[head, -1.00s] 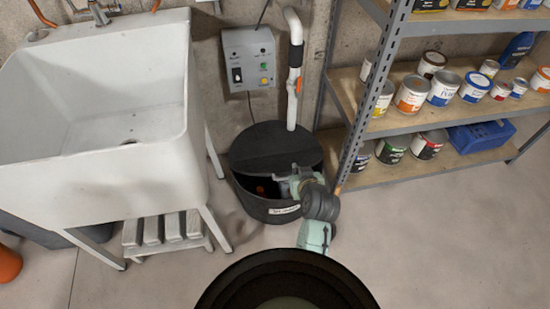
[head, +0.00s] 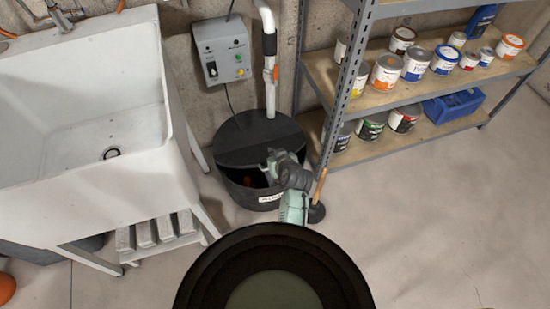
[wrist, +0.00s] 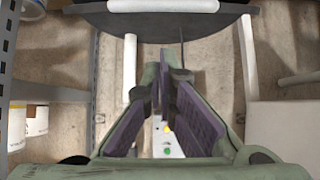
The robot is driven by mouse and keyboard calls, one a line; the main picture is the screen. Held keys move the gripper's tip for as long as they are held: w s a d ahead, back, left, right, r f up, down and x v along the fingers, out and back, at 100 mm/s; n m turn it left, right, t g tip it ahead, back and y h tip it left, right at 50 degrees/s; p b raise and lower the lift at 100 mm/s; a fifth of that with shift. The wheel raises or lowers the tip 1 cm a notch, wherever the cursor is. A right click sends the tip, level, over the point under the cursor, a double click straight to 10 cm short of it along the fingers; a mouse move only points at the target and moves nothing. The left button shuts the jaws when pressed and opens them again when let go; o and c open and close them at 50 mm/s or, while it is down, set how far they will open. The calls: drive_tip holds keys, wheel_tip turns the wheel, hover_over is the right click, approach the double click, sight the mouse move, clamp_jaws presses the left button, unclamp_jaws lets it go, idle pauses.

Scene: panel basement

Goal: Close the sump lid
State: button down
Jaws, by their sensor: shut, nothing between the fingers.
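The round black sump basin (head: 240,192) stands on the floor against the wall. Its dark lid (head: 245,135) covers the back part, and a dark opening shows along the front, with something reddish inside. In the head view, my gripper (head: 270,160) is at the front edge of the lid, over the right side of the opening; whether it touches the lid is unclear. In the wrist view, my gripper's fingers (wrist: 170,62) are shut and empty. A dark curved surface with a pale bar shows at the top of that view, probably the lid.
A white sink (head: 85,150) stands left of the sump. A metal shelf (head: 420,140) with several paint cans stands close on the right. A control box (head: 222,52) and a white pipe (head: 270,95) are behind. A plunger (head: 317,205) stands by the shelf. The front right floor is clear.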

drive_tip(key=shift+s+d+f, duration=0.1)
drive_tip(key=shift+s+f, duration=0.15)
drive_tip(key=shift+f, duration=0.25)
drive_tip(key=shift+s+d+f, duration=0.1)
drive_tip(key=shift+s+f, duration=0.15)
drive_tip(key=shift+f, duration=0.25)
